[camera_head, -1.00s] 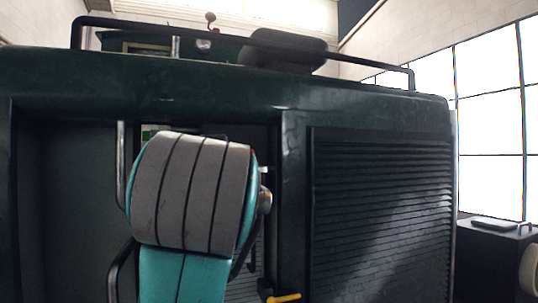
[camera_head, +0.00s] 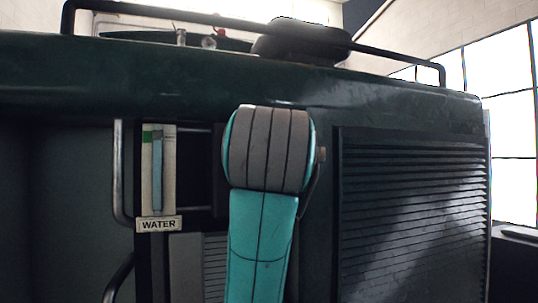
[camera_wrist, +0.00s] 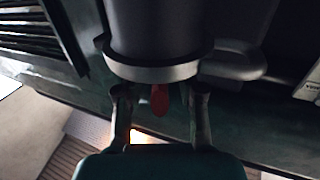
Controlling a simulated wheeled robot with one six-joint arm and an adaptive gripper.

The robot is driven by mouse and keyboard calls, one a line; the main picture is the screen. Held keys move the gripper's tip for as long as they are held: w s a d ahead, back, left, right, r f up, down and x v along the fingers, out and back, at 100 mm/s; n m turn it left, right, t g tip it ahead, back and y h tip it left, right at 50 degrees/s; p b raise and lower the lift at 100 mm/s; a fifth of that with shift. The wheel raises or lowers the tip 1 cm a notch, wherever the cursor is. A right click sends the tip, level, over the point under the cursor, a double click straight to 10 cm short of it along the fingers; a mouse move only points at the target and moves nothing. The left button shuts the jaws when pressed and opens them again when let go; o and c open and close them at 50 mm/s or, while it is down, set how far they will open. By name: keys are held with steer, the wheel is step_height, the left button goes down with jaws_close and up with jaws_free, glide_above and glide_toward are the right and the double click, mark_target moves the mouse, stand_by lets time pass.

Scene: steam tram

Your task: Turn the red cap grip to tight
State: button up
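In the wrist view a red grip (camera_wrist: 159,100) hangs into view just beyond a pale metal ring at the end of a dark cylinder (camera_wrist: 155,30). My gripper (camera_wrist: 160,92) has its two dark fingers apart, one on each side of the red grip, with visible gaps. Whether the fingertips reach the grip's depth I cannot tell. In the head view a small red knob (camera_head: 220,31) shows above the tram's top edge; whether it is the same grip is unclear.
The dark green tram body (camera_head: 200,80) fills the head view, with a black handrail (camera_head: 200,13) along its top and a dark rounded part (camera_head: 300,42) behind it. A water gauge labelled WATER (camera_head: 158,224) is left of my arm. Louvred panels (camera_head: 410,220) are at right.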

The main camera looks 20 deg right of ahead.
steer(key=shift+x, duration=1)
jaws_close()
